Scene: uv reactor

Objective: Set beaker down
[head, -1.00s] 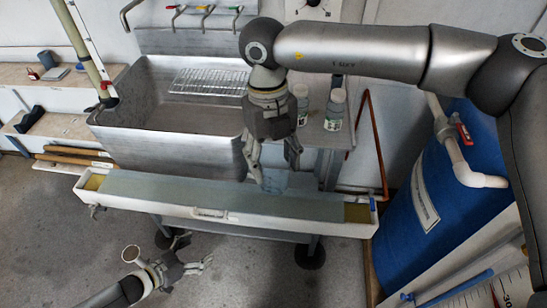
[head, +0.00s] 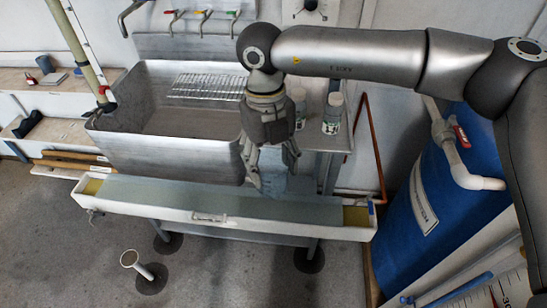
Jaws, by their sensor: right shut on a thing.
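My right gripper (head: 273,172) points down from the arm at the right, over the back edge of the long trough. Its fingers are closed around a faint, clear, bluish shape, which looks like the beaker (head: 274,183). The beaker's outline is hard to make out, and I cannot tell whether its base touches anything. My left gripper is not in view.
The long white trough (head: 150,211) with a grey-blue cover runs across the front. A steel sink (head: 170,157) with a wire rack (head: 207,86) stands behind it. Bottles (head: 333,113) stand right of the gripper. A blue barrel (head: 440,200) is at the right.

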